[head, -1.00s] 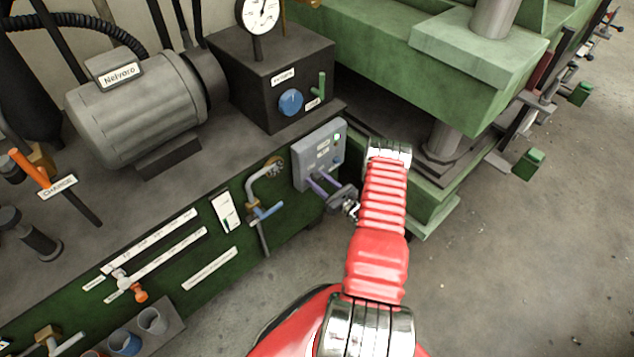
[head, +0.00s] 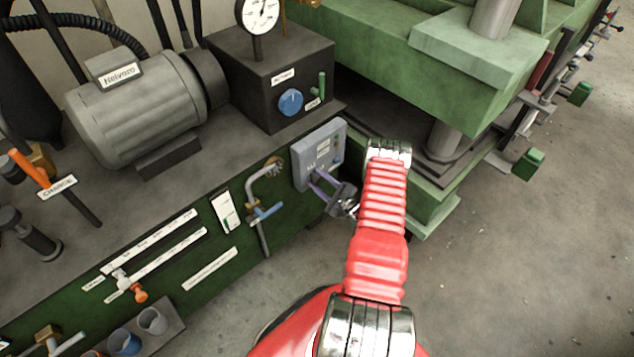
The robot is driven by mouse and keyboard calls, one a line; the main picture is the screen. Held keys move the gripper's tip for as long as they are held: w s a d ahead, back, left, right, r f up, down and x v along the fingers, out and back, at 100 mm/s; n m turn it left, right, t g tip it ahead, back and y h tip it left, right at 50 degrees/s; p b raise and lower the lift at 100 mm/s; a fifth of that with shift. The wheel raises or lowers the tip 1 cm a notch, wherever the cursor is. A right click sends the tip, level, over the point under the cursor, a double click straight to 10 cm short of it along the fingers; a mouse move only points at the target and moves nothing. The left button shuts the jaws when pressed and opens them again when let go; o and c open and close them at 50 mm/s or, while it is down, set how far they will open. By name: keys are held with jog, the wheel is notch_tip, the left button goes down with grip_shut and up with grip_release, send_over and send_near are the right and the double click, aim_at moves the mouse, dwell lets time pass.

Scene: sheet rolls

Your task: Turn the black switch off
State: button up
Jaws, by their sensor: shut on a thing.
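The grey switch box (head: 321,152) is mounted on the green machine frame, with small labels and small lamps on its face. My gripper (head: 313,178) reaches the lower part of this face from the front right. Its two purple fingers are shut at the spot of the black switch. The switch itself is hidden between the fingertips or too small to make out, so its position cannot be read. A small green lamp (head: 338,141) at the upper right of the box looks dull.
A bent pipe with a blue-handled valve (head: 266,211) stands close left of the box. A black block with a blue knob (head: 290,101) and a gauge (head: 259,14) is above. The green press (head: 480,60) is to the right. The floor (head: 520,260) at lower right is clear.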

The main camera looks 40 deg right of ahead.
jog(key=shift+a+n, duration=0.15)
jog(key=shift+n, duration=0.45)
jog(key=o, duration=1.1)
jog(key=s, duration=1.3)
jog(key=shift+s+d, duration=0.25)
jog(key=shift+s, duration=0.15)
